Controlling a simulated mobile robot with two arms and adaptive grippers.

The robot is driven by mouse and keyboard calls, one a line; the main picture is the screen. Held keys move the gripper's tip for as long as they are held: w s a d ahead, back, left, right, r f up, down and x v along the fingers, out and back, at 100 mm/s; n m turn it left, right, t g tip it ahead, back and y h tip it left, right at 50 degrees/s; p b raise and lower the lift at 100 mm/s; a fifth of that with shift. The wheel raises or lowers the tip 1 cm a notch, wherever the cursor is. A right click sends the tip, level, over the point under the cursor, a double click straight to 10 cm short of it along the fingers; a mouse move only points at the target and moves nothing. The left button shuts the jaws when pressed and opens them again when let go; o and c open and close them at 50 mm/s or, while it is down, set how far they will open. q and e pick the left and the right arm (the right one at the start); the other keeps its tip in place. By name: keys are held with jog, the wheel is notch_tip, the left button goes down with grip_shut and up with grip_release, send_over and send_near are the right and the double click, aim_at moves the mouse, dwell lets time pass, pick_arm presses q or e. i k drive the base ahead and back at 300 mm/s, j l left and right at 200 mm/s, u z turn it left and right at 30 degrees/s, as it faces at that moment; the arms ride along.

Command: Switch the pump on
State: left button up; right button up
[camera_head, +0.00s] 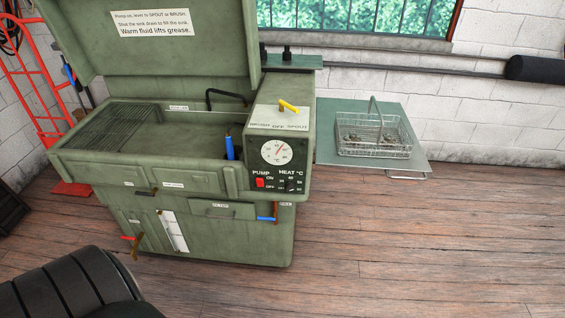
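The green parts washer (200,235) stands left of centre with its lid (160,65) raised. Its control box (279,118) is at the right end of the sink. The red pump switch (260,183) sits at the lower left of the front panel, under the word PUMP, with ON and OFF marked beside it. Its position is too small to tell. The black heat knob (290,185) is to its right, below a round white dial (276,151). A yellow lever (288,105) on top points between brush, off and spout labels. Neither gripper is in view.
A wire basket (373,142) with small parts sits on a green side shelf (330,150) at the right. A blue-handled brush (229,147) stands in the sink. A red hand truck (35,85) is at the far left. The wooden floor in front is clear at the right.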

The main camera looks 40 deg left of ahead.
aim_at(260, 181)
jog(key=u, duration=1.35)
